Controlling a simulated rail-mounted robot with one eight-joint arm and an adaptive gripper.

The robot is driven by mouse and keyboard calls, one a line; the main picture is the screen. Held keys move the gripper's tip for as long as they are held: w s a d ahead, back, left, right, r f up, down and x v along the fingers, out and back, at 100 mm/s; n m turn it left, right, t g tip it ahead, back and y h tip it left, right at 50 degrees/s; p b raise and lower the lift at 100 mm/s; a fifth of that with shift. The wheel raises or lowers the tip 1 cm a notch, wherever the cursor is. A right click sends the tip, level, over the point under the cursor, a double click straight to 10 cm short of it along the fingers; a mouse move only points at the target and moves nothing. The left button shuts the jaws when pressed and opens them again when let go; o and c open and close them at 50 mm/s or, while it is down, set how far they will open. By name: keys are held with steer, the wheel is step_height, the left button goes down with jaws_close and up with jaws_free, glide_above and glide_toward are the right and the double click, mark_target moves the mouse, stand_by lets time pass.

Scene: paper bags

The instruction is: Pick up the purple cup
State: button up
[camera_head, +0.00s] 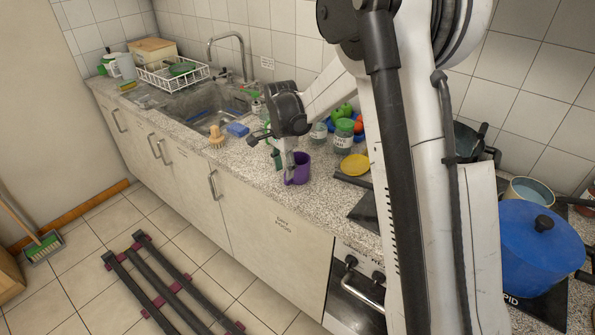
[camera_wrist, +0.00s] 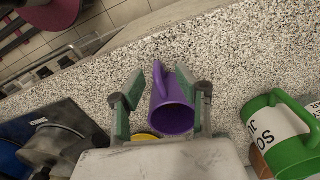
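The purple cup (camera_head: 298,170) stands on the speckled worktop near its front edge. In the wrist view the cup (camera_wrist: 172,112) lies between the two green fingers of my gripper (camera_wrist: 160,78), with its mouth toward the camera and its handle toward the fingertips. The fingers are spread apart. A gap shows between the left finger and the cup, and the right finger is very close to it; I cannot tell whether it touches. In the head view my gripper (camera_head: 288,164) is at the cup and partly covers it.
A yellow dish (camera_head: 355,164) and a green-lidded jar (camera_head: 343,134) stand right of the cup. A blue sponge (camera_head: 237,129) and a brush (camera_head: 216,138) lie left near the sink (camera_head: 190,112). A large blue pot (camera_head: 540,250) is far right.

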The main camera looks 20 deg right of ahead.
mark_target(285, 184)
steer(key=shift+s+d+f+p, duration=0.1)
steer(key=shift+f+p, duration=0.15)
steer(key=shift+f, duration=1.05)
steer(key=shift+s+f+p, duration=0.1)
steer(key=shift+f+p, duration=0.1)
steer(key=shift+f, duration=1.1)
steer(key=shift+c, duration=0.5)
jaws_close()
